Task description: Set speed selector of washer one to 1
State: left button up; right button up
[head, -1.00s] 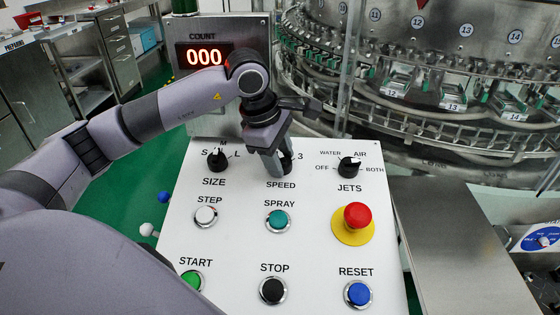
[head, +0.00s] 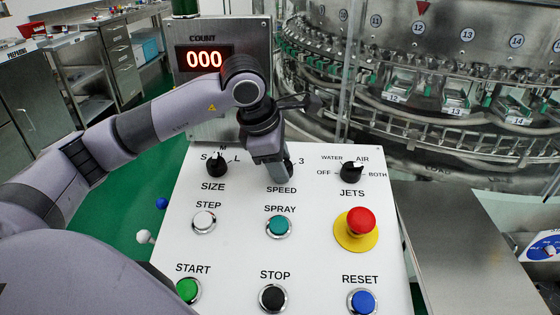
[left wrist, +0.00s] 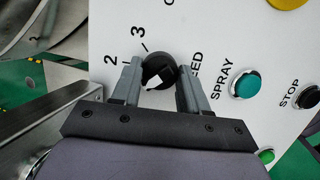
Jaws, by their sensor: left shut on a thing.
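The speed selector is a black knob on the white sloped panel, mostly hidden behind my gripper in the head view (head: 289,166). In the left wrist view the knob (left wrist: 158,70) sits between the two fingers. My left gripper (head: 279,173) is shut on it, with a finger on either side; it also shows in the left wrist view (left wrist: 160,76). The numbers 2 and 3 are readable beside the knob; the 1 is hidden. A pale mark shows on the knob, but I cannot tell which number it points to. My right gripper is not in view.
The size knob (head: 217,165) is left of the speed knob and the jets knob (head: 351,172) right. The spray button (head: 279,226) and red emergency button (head: 361,221) are nearer. The count display (head: 204,59) reads 000 behind my arm.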

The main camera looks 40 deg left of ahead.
pick_arm(q)
jog(key=o, duration=1)
jog(key=shift+o, duration=0.2)
jog(key=p+v, duration=0.1)
jog(key=v, duration=0.6)
jog(key=shift+s, duration=0.1)
